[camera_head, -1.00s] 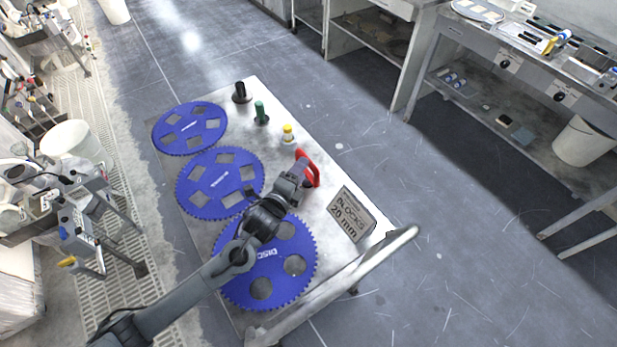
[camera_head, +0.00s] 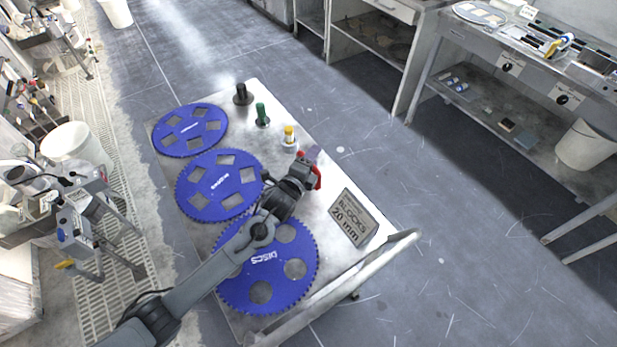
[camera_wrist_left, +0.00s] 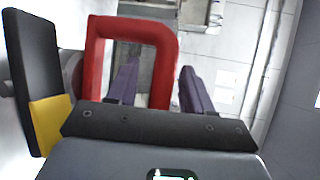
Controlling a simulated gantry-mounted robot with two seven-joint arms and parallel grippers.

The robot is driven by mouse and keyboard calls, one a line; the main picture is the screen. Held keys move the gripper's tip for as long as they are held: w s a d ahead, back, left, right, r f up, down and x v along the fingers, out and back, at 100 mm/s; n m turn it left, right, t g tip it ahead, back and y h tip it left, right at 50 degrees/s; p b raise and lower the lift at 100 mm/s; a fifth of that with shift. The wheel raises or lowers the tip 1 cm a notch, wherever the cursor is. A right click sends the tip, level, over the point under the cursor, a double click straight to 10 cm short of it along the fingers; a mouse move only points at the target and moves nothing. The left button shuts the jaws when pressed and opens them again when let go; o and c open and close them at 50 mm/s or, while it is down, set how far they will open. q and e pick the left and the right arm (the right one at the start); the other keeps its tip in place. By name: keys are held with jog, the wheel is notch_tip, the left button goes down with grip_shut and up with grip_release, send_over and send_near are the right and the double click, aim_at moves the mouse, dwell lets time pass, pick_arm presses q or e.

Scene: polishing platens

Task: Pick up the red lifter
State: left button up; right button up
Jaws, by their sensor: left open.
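The red lifter (camera_head: 318,178) stands on the cart top, right of the blue discs, partly hidden by my left gripper in the head view. In the left wrist view the lifter (camera_wrist_left: 98,62) is a squared red loop handle. My left gripper (camera_head: 312,153) is over it in the head view. In the left wrist view the left gripper (camera_wrist_left: 160,85) is open, one purple finger in line with the loop's opening and the other right of it. The loop's right bar shows between them; I cannot tell whether they touch it. My right gripper is not in view.
A rail (camera_head: 350,283) runs along the near edge.

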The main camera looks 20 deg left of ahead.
pick_arm(q)
jog(key=shift+c, duration=0.5)
grip_shut()
dwell(0.7)
jog(key=shift+r, duration=0.15)
